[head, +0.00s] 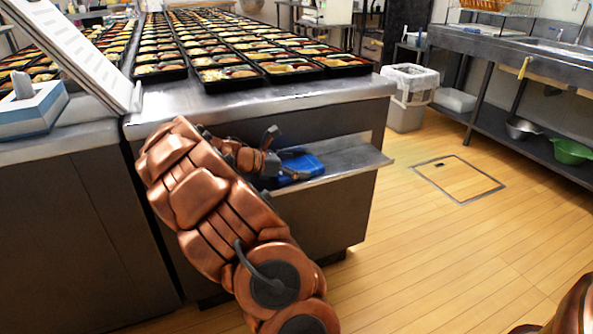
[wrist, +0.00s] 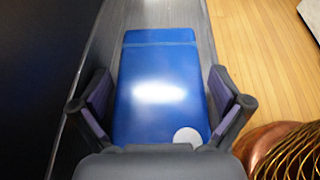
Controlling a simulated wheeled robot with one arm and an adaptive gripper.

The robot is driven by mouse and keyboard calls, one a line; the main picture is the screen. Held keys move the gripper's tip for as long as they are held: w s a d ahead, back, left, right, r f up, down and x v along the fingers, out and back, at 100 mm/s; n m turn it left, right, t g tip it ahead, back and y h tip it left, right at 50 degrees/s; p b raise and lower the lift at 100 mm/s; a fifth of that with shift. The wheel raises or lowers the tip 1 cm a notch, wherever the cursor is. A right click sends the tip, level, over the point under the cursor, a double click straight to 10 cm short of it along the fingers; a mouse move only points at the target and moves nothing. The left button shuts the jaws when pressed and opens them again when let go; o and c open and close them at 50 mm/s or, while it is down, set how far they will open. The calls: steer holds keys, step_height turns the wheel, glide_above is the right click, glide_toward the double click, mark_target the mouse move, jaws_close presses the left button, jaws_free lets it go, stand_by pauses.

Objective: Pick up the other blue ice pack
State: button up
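A blue ice pack (head: 303,166) lies on the low steel side shelf (head: 352,157) of the counter in the head view. In the wrist view the ice pack (wrist: 160,85) lies flat between my fingers, with a pale round mark near its lower right. My gripper (wrist: 163,108) is open, one finger on each side of the pack, with a gap on both sides. In the head view my gripper (head: 284,153) is at the pack's left end, and my arm hides part of it. Only one ice pack shows.
The steel counter (head: 345,88) above the shelf holds many filled bento trays. A tissue box (head: 30,108) and a slanted white panel (head: 75,45) stand at the left. A bin (head: 406,115) stands behind the shelf.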

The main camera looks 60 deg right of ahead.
steer(key=c, duration=1.1)
steer(key=shift+c, duration=0.2)
steer(key=shift+r, duration=0.1)
